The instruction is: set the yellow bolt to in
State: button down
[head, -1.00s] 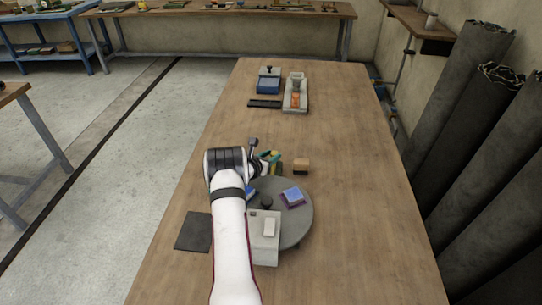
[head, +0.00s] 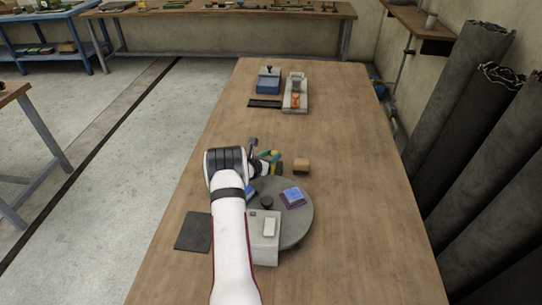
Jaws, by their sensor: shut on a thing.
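My gripper (head: 266,165) is beyond the far left edge of the round grey turntable (head: 295,227), low over the wooden table. It is shut on a small yellow part, which looks like the yellow bolt (head: 275,154). A teal piece (head: 264,155) shows right beside the yellow part. The arm and gripper hide much of this spot, so I cannot tell how far in or out the bolt sits.
A wooden block (head: 301,165) stands just right of the gripper. The turntable carries a blue-topped block (head: 293,196). A pale box (head: 264,251) stands nearer, and a dark mat (head: 194,232) lies left. Fixtures with blue (head: 268,86) and orange (head: 296,99) parts stand far back.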

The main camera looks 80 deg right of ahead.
dwell(0.4)
jog(key=shift+a, duration=1.65)
jog(key=c, duration=0.5)
grip_release()
jog(key=shift+c, duration=0.2)
jog(key=v, duration=1.5)
jog(key=shift+w+a+r, duration=0.2)
jog(key=shift+w+a, duration=0.05)
